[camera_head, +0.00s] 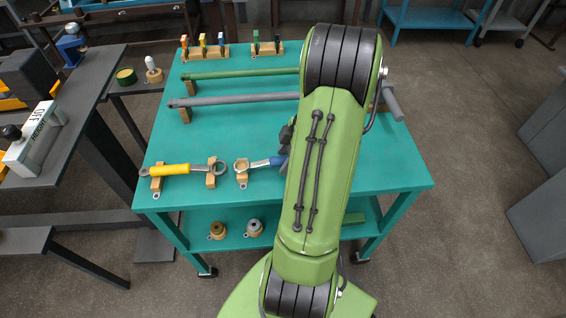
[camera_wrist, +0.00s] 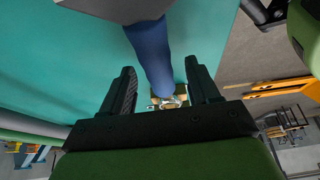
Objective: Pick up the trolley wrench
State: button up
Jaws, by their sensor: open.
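A wrench with a blue handle (camera_head: 262,163) and a metal ring end lies across a wooden holder (camera_head: 241,178) on the teal trolley top (camera_head: 380,165). Its right part is hidden behind my arm in the head view. A second wrench with a yellow handle (camera_head: 172,170) lies on wooden holders to its left. My gripper (camera_head: 284,148) is at the blue wrench's right side, mostly hidden by my arm. In the wrist view my gripper (camera_wrist: 160,70) is open, its two black fingers on either side of the blue handle (camera_wrist: 151,52), with visible gaps to both.
Behind the wrenches, a green bar (camera_head: 240,74) and a grey bar (camera_head: 240,99) rest raised on wooden blocks. Small coloured tools (camera_head: 204,46) stand at the back edge. The lower shelf (camera_head: 285,228) holds small round parts. A dark workbench (camera_head: 70,125) stands left.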

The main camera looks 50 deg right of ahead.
jog(key=shift+f+b, duration=0.25)
jog(key=shift+b, duration=0.1)
dwell(0.3)
jog(key=shift+c, duration=0.4)
grip_shut()
